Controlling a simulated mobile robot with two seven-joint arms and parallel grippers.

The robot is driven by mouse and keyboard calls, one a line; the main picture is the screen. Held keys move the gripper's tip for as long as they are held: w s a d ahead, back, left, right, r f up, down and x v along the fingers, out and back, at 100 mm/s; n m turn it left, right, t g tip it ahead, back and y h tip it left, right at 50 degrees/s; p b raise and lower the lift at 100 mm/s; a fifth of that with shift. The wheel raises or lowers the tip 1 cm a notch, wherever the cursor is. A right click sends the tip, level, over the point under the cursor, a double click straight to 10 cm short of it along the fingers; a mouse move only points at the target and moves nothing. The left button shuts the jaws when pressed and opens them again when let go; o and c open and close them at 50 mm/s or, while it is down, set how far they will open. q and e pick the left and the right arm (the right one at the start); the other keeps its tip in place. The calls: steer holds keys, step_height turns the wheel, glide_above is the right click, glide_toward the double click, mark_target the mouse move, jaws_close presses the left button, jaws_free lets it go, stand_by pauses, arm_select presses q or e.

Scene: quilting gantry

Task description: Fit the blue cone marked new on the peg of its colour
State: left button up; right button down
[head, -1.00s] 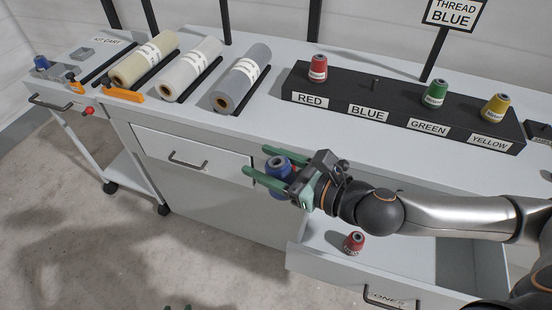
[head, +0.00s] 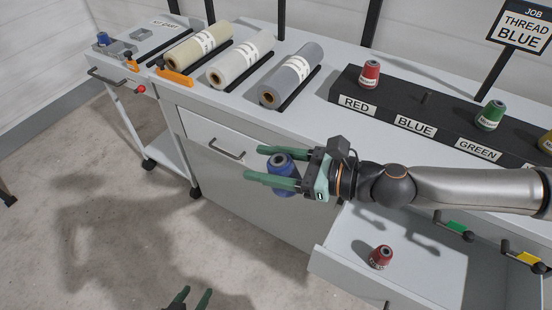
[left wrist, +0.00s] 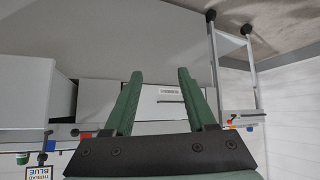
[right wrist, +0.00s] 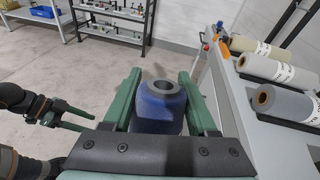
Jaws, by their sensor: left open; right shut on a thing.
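My right gripper (head: 255,163) is shut on a blue cone (head: 281,180), held in the air in front of the cabinet, left of the open drawer. In the right wrist view the cone (right wrist: 158,112) sits upright between the fingers, its top hole showing; no marking on it is readable. The bare peg (head: 427,97) stands behind the BLUE label (head: 415,125) on the black rack (head: 455,124), between the red cone (head: 370,74) and the green cone (head: 490,115). My left gripper (head: 196,291) is open and empty, low at the bottom edge.
The open drawer (head: 345,262) holds another red cone (head: 381,257). A kit cart (head: 135,60) at far left carries a small blue thing (head: 102,39). A sign reads THREAD BLUE (head: 522,27).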

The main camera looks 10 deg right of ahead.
arm_select(q)
steer(key=shift+o, duration=1.4)
steer(key=shift+m+h, duration=0.4)
steer(key=shift+h, duration=0.1)
steer(key=w+r, duration=0.1)
steer(key=w+d, duration=0.1)
steer(key=w, duration=0.1)
steer(key=w+d+r, duration=0.1)
steer(key=w, duration=0.1)
steer(key=shift+r, duration=0.35)
steer(key=w+d+r+m+g+h, duration=0.1)
steer(key=w+d+r+m, duration=0.15)
steer(key=w+r, duration=0.4)
step_height(320, 180, up, 33)
steer(key=m+g, duration=0.4)
steer(key=m, duration=3.1)
glide_above(278, 164)
steer(key=s+a, duration=0.3)
steer(key=a, duration=0.1)
steer(key=shift+n, duration=0.25)
steer(key=x, duration=1.2)
steer(key=shift+s+d+r, duration=0.1)
steer(key=shift+s+d, duration=0.15)
steer(key=shift+d, duration=0.1)
